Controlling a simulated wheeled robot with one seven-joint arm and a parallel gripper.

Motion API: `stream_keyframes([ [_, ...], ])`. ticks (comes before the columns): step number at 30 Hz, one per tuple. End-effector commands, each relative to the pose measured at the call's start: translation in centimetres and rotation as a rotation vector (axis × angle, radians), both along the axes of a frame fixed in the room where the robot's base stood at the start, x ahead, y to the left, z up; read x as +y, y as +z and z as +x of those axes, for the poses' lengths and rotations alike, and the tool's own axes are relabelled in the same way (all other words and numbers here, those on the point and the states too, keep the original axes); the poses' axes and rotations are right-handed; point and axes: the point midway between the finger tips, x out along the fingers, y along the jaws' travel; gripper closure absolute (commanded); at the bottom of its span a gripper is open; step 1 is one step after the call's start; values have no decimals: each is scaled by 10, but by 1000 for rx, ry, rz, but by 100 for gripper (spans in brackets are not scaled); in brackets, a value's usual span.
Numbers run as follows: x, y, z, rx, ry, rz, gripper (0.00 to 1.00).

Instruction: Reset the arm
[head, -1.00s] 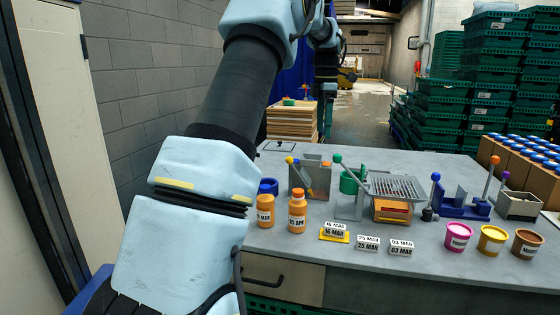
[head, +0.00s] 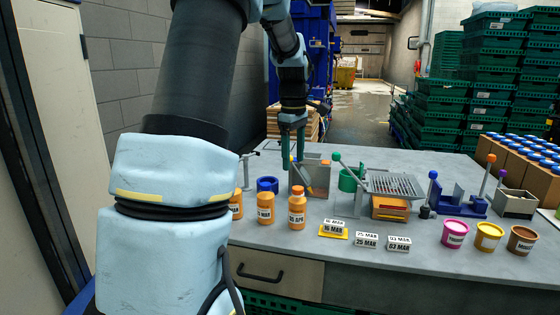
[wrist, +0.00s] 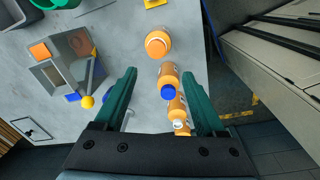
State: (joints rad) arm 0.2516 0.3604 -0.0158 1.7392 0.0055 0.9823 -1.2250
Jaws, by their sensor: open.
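My gripper (head: 291,160) hangs over the back left of the table, fingers pointing down. It is open and empty; the wrist view shows its two green fingers (wrist: 160,75) spread apart with nothing between the pads. My bent arm fills the left of the head view and hides part of the table. Orange bottles stand on the table below: one with a 05 APR label (head: 297,210), one beside it (head: 265,210), and a third (head: 236,208) partly hidden by my arm. Bottles (wrist: 158,43) also appear beyond the fingers in the wrist view.
A grey holder (head: 322,180) stands close to the gripper. A grated press (head: 395,184), date tags (head: 366,240), a blue fixture (head: 460,203) and several small tubs (head: 456,232) occupy the table's right. Green crates (head: 490,80) are stacked behind. The table's back middle is mostly clear.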

Motion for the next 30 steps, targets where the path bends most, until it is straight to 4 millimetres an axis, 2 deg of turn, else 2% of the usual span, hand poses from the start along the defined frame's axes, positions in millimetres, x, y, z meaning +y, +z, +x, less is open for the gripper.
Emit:
stream_keyframes([
  [1,15,-9,-19,-5,-92,5,28],
  [7,62,-50,-97,-49,-534,38,28],
  [12,89,-78,-160,-76,-844,74,28],
  [15,98,-87,-185,-86,-962,90,28],
  [20,103,-94,-202,-93,-1045,102,28],
  [30,103,-95,-202,-91,-1052,102,28],
])
